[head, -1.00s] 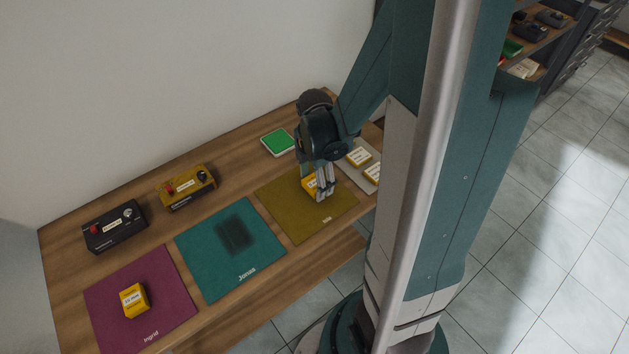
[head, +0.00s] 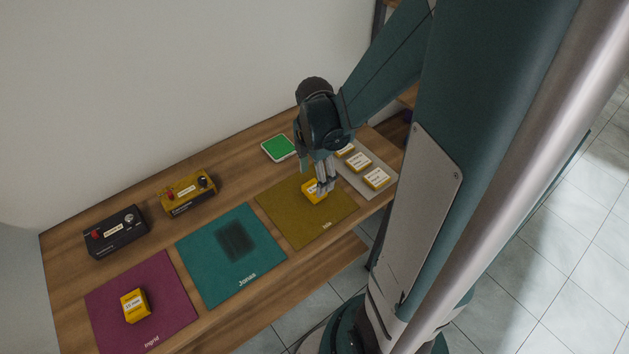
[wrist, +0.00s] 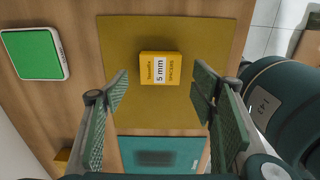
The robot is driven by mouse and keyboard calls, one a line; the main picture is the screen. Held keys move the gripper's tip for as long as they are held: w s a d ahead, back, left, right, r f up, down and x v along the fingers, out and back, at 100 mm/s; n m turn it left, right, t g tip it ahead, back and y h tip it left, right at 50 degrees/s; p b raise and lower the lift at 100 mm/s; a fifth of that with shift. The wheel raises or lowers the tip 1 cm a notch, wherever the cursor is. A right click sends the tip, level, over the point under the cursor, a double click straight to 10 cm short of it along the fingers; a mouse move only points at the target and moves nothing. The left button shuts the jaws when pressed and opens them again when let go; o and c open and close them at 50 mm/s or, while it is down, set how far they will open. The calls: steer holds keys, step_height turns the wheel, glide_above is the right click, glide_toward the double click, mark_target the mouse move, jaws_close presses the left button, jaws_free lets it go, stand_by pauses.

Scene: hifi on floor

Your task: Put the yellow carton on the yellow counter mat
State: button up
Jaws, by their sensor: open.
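A yellow carton (head: 311,195) lies on the yellow counter mat (head: 300,229). In the wrist view the carton (wrist: 160,68) shows a white label reading "5 mm" and "SPACERS", and the mat (wrist: 215,40) spreads around it. My gripper (head: 325,187) is open just above the carton, and in the head view its fingers hide part of it. In the wrist view the fingers stand apart to either side and the carton appears beyond the tips, with no finger visibly touching it.
A grey tray (head: 347,176) with several yellow cartons lies right of the mat. A green-topped pad (head: 278,148) lies behind. Left are a teal mat (head: 212,276), a magenta mat (head: 170,325) bearing another carton (head: 136,306), a yellow device (head: 188,193) and a black device (head: 116,232).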

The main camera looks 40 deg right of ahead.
mark_target(312, 189)
step_height(312, 189, up, 7)
stand_by(0.6)
steer(key=shift+a+r, duration=0.1)
stand_by(0.6)
steer(key=s+a+r+m+t, duration=0.4)
steer(key=a+r+m+t, duration=0.3)
steer(key=a+r+m, duration=0.7)
steer(key=shift+a+r+m, duration=0.2)
steer(key=shift+a+m, duration=1.25)
steer(key=shift+m, duration=0.55)
steer(key=shift+s, duration=0.1)
steer(key=shift+f, duration=0.1)
